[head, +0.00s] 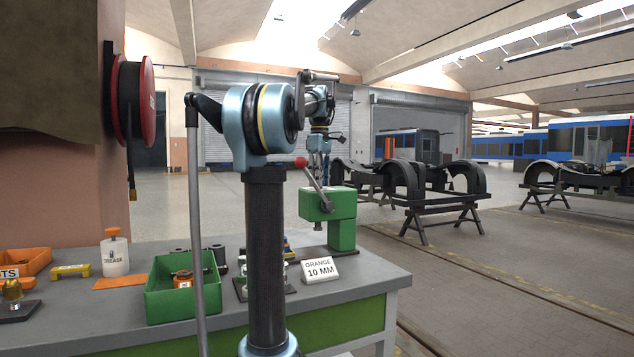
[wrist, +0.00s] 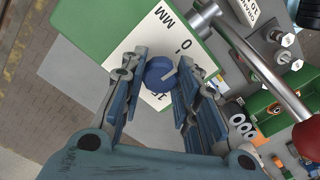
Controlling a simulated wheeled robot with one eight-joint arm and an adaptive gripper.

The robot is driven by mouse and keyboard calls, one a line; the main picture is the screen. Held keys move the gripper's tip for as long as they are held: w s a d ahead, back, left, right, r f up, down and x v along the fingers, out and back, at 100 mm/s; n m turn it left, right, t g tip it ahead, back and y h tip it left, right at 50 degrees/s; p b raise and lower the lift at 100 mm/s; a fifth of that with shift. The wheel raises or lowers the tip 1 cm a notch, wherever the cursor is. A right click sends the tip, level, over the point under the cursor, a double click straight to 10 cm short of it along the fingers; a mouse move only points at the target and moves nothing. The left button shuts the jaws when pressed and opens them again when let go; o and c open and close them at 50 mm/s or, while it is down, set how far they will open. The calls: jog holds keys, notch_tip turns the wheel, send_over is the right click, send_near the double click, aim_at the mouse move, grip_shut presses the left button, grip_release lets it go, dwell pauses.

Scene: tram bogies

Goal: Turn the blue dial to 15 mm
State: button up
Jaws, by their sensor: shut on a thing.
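The blue dial (wrist: 158,75) sits on a white scale plate (wrist: 152,44) on top of the green press (wrist: 95,22). Its pale pointer mark points toward the right of the wrist view. Part of the printing, "MM" and a "0", shows; the other figures are partly covered by dial and fingers, so I cannot read the setting. My gripper (wrist: 160,84) is shut on the dial, one finger on each side. In the head view my gripper (head: 319,174) reaches down onto the green press (head: 343,220); the dial is hidden there.
The press lever with its red knob (head: 301,162) stands close beside my gripper. A sign reading "ORANGE 10 MM" (head: 320,269) stands on the grey bench (head: 350,298). A green bin (head: 183,297) and a grease pot (head: 115,257) are further left.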

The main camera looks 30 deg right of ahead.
jog(key=m, duration=0.6)
jog(key=shift+m, duration=0.4)
jog(key=m, duration=1.2)
jog(key=shift+a+m, duration=0.1)
jog(key=shift+m, duration=0.3)
jog(key=m, duration=0.6)
jog(key=shift+w+m, duration=0.1)
jog(key=shift+m, duration=0.2)
jog(key=o, duration=1.1)
jog(key=shift+c, duration=0.2)
